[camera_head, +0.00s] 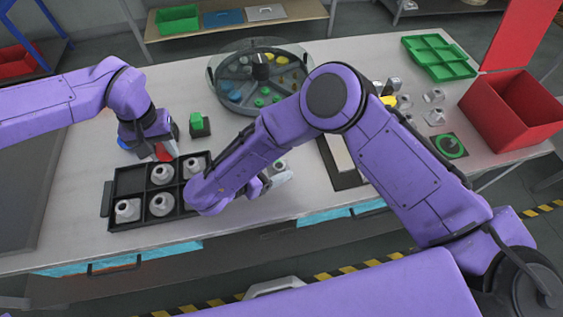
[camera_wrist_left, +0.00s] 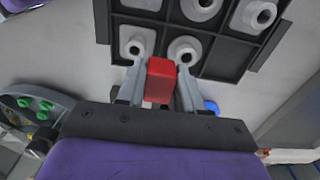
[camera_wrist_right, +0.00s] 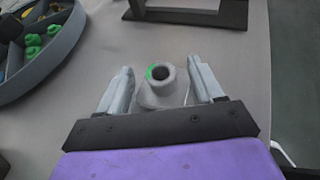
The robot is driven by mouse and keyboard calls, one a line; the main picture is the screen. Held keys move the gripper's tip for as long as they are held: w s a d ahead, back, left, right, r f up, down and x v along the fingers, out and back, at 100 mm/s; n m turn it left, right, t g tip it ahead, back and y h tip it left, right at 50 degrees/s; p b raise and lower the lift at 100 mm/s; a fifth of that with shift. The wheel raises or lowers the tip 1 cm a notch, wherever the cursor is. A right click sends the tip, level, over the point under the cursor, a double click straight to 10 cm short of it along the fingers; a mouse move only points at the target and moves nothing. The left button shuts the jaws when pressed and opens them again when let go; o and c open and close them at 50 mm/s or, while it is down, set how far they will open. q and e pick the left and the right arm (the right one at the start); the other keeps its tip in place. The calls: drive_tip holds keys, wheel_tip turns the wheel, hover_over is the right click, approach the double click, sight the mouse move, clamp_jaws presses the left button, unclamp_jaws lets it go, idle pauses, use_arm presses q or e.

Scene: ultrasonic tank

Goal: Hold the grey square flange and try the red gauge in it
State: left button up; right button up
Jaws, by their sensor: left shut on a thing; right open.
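The red gauge (camera_wrist_left: 160,80) shows as a red block between the fingers of my left gripper (camera_wrist_left: 160,88), which is shut on it. In the head view the red gauge (camera_head: 163,153) is just behind the black tray, below my left gripper (camera_head: 155,147). My right gripper (camera_wrist_right: 162,82) is open, with a finger on each side of a grey flange (camera_wrist_right: 161,88) with a round bore and a green mark. Whether its base is square cannot be told. In the head view my right arm mostly hides this flange (camera_head: 279,164).
The black tray (camera_head: 130,180) holds several grey flanges, with part of it behind my right forearm. A green block on a dark base (camera_head: 199,125) stands behind it. A round divided tray (camera_head: 217,78), a red bin (camera_head: 512,112) and a green tray (camera_head: 439,57) stand further away.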

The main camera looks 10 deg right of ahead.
sight(282, 164)
drive_tip(key=x, duration=0.3)
drive_tip(key=shift+w+d+f, duration=0.1)
drive_tip(key=shift+d, duration=0.15)
drive_tip(key=c, duration=1.1)
drive_tip(key=o, duration=1.2)
